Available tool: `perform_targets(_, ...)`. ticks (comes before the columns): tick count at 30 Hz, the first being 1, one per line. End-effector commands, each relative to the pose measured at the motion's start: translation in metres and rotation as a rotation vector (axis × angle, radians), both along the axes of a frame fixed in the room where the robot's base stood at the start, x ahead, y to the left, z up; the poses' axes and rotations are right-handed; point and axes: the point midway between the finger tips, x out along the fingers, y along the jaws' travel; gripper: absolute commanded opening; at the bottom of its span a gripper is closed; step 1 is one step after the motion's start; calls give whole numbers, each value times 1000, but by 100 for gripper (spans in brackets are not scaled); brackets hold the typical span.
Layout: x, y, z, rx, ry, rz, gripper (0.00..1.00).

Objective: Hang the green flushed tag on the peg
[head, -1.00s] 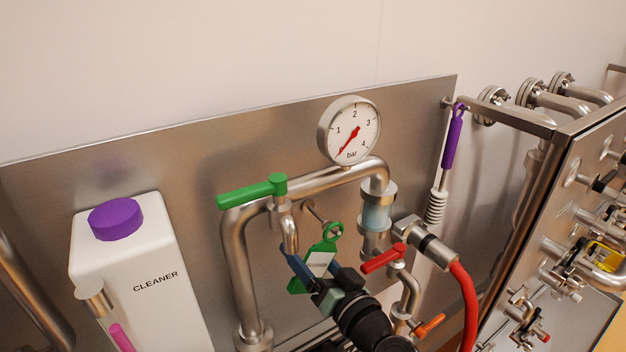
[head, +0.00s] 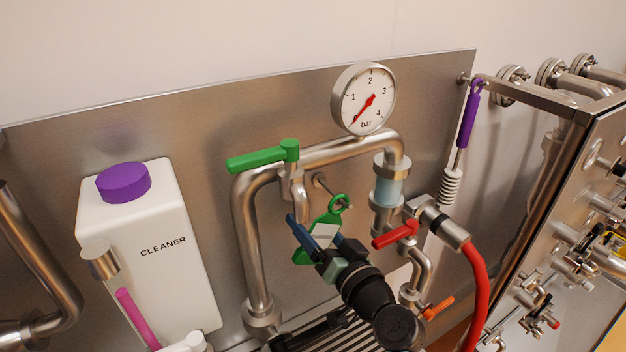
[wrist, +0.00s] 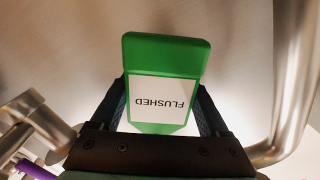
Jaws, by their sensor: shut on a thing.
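The green tag (head: 310,252) has a white label and a ring (head: 338,202) at its upper end. My gripper (head: 313,228) is shut on the tag, with dark blue fingers on either side. In the wrist view the tag (wrist: 165,48) sits between the fingers (wrist: 163,88), its label "FLUSHED" upside down. The peg (head: 318,180) is a short metal pin with a round end, standing out from the steel panel. In the head view the ring shows just below and right of the peg, apart from it. Their difference in depth is unclear. The ring is not visible in the wrist view.
A bent steel pipe (head: 244,225) with a green handle (head: 262,158) arches around the peg. A pressure gauge (head: 363,98) stands above. A red-handled valve (head: 396,235) and red hose (head: 478,290) are at the right. A white cleaner bottle (head: 150,280) stands left.

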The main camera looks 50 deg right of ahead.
Motion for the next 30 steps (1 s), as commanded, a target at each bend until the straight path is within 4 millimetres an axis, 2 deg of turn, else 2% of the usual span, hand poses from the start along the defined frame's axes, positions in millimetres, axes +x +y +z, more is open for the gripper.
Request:
perform_targets(5, 0, 0, 0, 0, -1, 0, 25)
perform_targets(6, 0, 0, 0, 0, -1, 0, 84)
perform_targets(9, 0, 0, 0, 0, 0, 0, 100)
perform_targets(16, -1, 0, 0, 0, 0, 0, 100)
perform_targets(20, -8, 2, -1, 0, -1, -2, 100)
perform_targets(23, -20, 5, -3, -1, 0, -4, 100)
perform_targets(30, -65, 20, -5, -2, 0, -4, 100)
